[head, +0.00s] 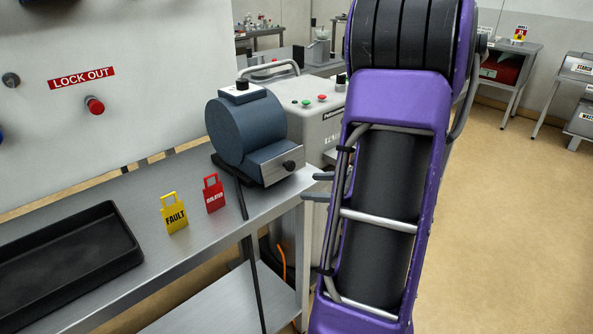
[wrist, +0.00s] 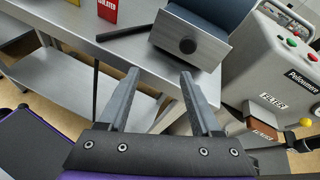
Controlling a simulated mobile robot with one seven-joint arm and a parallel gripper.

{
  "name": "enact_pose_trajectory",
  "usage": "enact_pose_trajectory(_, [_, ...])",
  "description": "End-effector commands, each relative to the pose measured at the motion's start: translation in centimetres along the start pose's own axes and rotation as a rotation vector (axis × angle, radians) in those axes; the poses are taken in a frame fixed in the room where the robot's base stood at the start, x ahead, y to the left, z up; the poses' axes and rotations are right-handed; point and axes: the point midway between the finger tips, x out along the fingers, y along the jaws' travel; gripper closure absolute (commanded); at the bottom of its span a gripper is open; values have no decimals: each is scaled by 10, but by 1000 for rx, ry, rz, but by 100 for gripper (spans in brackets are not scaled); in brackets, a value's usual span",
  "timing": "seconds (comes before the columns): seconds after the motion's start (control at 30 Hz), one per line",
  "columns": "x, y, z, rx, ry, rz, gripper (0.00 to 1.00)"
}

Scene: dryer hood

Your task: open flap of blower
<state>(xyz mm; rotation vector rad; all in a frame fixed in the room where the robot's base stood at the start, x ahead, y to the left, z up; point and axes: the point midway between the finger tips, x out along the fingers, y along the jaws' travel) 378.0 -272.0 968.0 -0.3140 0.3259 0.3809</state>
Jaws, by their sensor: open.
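The blower (head: 242,128) is a dark blue-grey drum at the right end of the metal bench. Its flap (head: 270,170) is a bare metal plate with a black knob (head: 289,165), and it lies over the outlet, seemingly closed. In the wrist view, the flap (wrist: 210,50) and knob (wrist: 188,46) are just beyond my fingertips. My gripper (wrist: 159,74) is open and empty, pointing at the flap. In the head view, my gripper's fingertips (head: 317,187) show right of the knob, apart from it. The rest of the gripper is hidden behind my purple arm.
The metal bench (head: 135,200) carries a yellow FAULT tag (head: 173,213), a red ISOLATED tag (head: 213,193) and a black tray (head: 60,262). A grey machine (head: 312,112) stands close behind. Floor at right is clear.

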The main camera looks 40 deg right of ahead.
Motion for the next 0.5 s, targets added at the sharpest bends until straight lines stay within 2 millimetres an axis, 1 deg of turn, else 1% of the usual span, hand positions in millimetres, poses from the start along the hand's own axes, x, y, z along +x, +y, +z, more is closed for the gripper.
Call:
enact_pose_trajectory(0.03, [-13, 2, -11, 54, -35, -31, 35])
enact_pose_trajectory(0.2, [-46, 10, -26, 186, -174, -129, 35])
enact_pose_trajectory(0.3, [-63, 12, -30, 239, -247, -185, 35])
enact_pose_trajectory(0.4, [-76, 13, -31, 272, -302, -229, 35])
enact_pose_trajectory(0.5, [-83, 14, -31, 289, -334, -254, 35])
